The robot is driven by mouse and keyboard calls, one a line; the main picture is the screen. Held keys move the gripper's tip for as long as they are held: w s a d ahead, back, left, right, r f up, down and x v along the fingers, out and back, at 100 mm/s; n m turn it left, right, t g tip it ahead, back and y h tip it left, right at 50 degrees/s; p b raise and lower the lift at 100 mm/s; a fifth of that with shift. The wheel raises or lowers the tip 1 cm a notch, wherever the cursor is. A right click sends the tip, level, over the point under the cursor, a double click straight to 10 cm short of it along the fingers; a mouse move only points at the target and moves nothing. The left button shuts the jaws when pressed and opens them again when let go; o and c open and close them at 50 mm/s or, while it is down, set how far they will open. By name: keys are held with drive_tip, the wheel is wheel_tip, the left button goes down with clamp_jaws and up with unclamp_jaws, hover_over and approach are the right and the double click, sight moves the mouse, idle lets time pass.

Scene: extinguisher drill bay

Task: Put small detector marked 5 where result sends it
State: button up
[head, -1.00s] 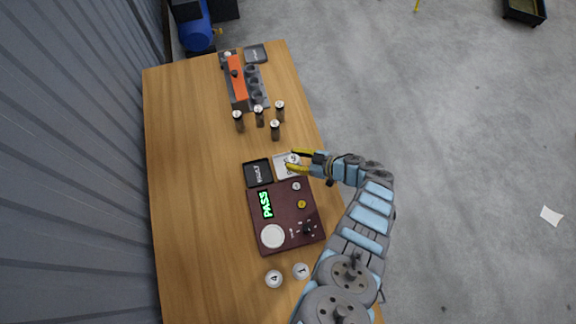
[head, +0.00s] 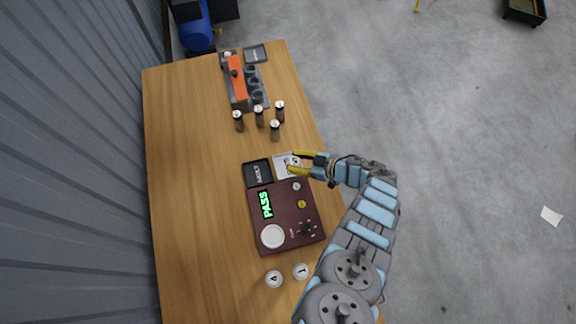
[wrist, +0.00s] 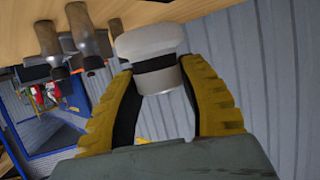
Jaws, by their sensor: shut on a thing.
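My gripper (head: 296,163) is over the pale tray at the table's right edge, its yellow fingers shut on a small white detector (wrist: 148,42). In the wrist view the detector has a white cap, a dark band and a grey metal base between the fingers; its number is not readable there. The maroon tester (head: 283,233) shows PASS in green on its display (head: 265,204), and its round white pad (head: 272,236) is empty. The pale tray (head: 279,170) and a black tray (head: 257,172) lie side by side behind the tester; their labels are hard to read.
Two white detectors, marked 4 (head: 274,279) and 1 (head: 301,271), stand in front of the tester. Several dark cylinders with pale tops (head: 259,117) stand near an orange and grey rack (head: 238,80). Another dark tray (head: 256,54) lies at the far end. The table's left side is clear.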

drive_tip(key=shift+s+d+f, duration=0.1)
drive_tip(key=shift+s+f, duration=0.05)
drive_tip(key=shift+s, duration=0.1)
idle(0.3)
drive_tip(key=shift+s+d, duration=0.1)
drive_tip(key=shift+s, duration=0.35)
drive_tip(key=shift+s, duration=0.5)
drive_tip(key=shift+s+d+r, duration=0.1)
drive_tip(key=shift+s+r, duration=0.15)
drive_tip(key=shift+s, duration=0.35)
drive_tip(key=shift+s+r+g, duration=0.2)
drive_tip(key=shift+s+g, duration=0.05)
drive_tip(key=shift+g, duration=0.05)
drive_tip(key=shift+s+r+n+b, duration=0.25)
drive_tip(key=shift+s+n+b, duration=0.1)
drive_tip(key=shift+s, duration=0.65)
drive_tip(key=shift+s+a+r, duration=0.15)
drive_tip(key=shift+s+a, duration=0.05)
drive_tip(key=shift+a, duration=0.15)
drive_tip(key=shift+s, duration=0.1)
idle(0.3)
drive_tip(key=shift+s+a+r, duration=0.1)
drive_tip(key=shift+s+r, duration=0.1)
